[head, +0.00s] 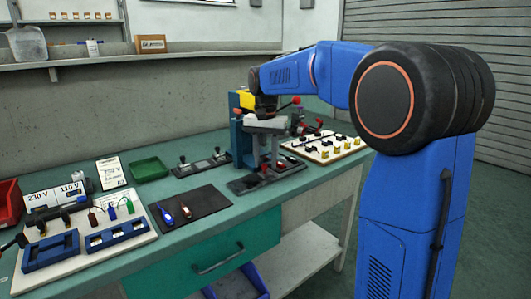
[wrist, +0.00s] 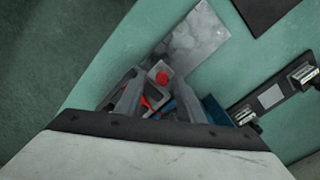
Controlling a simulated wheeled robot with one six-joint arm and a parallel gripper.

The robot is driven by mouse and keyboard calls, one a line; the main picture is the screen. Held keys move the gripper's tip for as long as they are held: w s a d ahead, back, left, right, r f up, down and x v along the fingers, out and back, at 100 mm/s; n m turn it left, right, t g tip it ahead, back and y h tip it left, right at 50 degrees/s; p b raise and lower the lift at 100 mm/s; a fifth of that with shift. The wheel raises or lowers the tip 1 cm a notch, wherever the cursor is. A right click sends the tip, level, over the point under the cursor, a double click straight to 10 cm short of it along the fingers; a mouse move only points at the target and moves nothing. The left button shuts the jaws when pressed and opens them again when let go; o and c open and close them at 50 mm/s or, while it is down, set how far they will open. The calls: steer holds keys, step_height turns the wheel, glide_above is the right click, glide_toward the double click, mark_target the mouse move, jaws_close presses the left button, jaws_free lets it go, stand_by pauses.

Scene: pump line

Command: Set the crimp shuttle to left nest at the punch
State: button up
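The punch (head: 237,140) is a blue upright frame with a yellow top, standing on the bench on a dark base plate (head: 290,167). My gripper (head: 265,159) points down at the punch, close over its base. In the wrist view the two grey fingers of my gripper (wrist: 157,88) stand apart, with a round red knob (wrist: 162,77) showing between and beyond their tips. Small red parts show low between the fingers in the head view. The crimp shuttle is not clearly made out; my fingers and the punch hide much of this spot. Which nest it is at cannot be told.
A black twin-station fixture (head: 203,164) stands left of the punch, and a white board with yellow and black parts (head: 325,148) to its right. A dark mat (head: 190,207) with small tools, a green tray (head: 148,169) and a blue-block board (head: 85,245) lie further left.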

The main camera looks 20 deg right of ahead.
step_height(320, 180, up, 17)
steer(key=shift+r, duration=0.15)
stand_by(0.5)
steer(key=s+f+n+t, duration=0.15)
steer(key=s+f, duration=0.35)
steer(key=s, duration=0.5)
steer(key=s+f+n+t, duration=0.15)
steer(key=s+f, duration=0.35)
steer(key=s, duration=0.5)
steer(key=s+f+n+t, duration=0.1)
steer(key=s+f+n, duration=0.3)
steer(key=s+f, duration=1.2)
step_height(320, 180, down, 3)
steer(key=shift+d+r+t, duration=0.2)
steer(key=shift+d+t, duration=0.2)
